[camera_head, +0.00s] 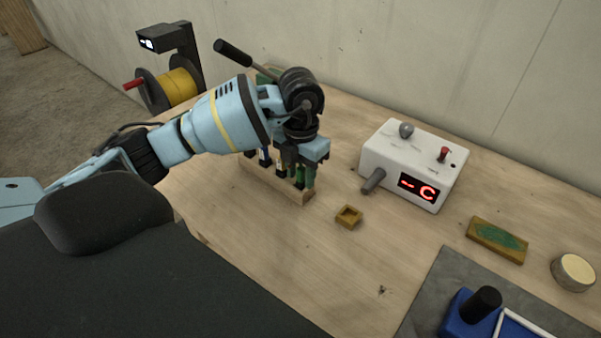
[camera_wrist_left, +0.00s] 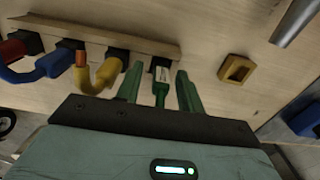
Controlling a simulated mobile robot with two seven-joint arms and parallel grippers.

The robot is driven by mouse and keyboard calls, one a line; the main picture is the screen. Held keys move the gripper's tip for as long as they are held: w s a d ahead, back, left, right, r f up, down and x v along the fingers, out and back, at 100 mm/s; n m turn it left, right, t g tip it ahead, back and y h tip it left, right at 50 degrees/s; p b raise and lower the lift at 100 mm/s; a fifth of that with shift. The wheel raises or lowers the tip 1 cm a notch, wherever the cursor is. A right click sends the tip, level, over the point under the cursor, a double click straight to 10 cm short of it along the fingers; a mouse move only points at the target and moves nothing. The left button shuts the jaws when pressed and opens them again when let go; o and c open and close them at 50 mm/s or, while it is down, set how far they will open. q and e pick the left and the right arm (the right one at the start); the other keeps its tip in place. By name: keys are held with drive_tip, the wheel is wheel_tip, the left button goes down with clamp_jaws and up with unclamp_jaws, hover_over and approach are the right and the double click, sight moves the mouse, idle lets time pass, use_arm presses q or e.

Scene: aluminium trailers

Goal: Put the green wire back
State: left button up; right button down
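The green wire (camera_wrist_left: 161,88) shows in the left wrist view, with a black and white part at its top, at the right end of the wooden rack (camera_wrist_left: 100,33). My left gripper (camera_head: 299,177) is over the rack's near right end in the head view. Its two green fingers (camera_wrist_left: 160,98) stand on either side of the green wire, with a gap on each side, so it looks open. A red wire (camera_wrist_left: 14,48), a blue wire (camera_wrist_left: 45,68) and a yellow wire (camera_wrist_left: 98,76) are at the rack's other places. My right gripper is not in view.
A small wooden square holder (camera_head: 349,217) lies right of the rack. Beyond it are a white box with a red display (camera_head: 412,165), a green-topped block (camera_head: 497,240), a round tin (camera_head: 573,272) and a blue tool (camera_head: 470,312) on a grey mat. A yellow spool (camera_head: 178,88) stands behind my arm.

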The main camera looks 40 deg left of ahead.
use_arm(q)
wheel_tip(320, 180, up, 12)
drive_tip(key=shift+f+p, duration=0.15)
drive_tip(key=shift+p, duration=0.25)
idle(0.5)
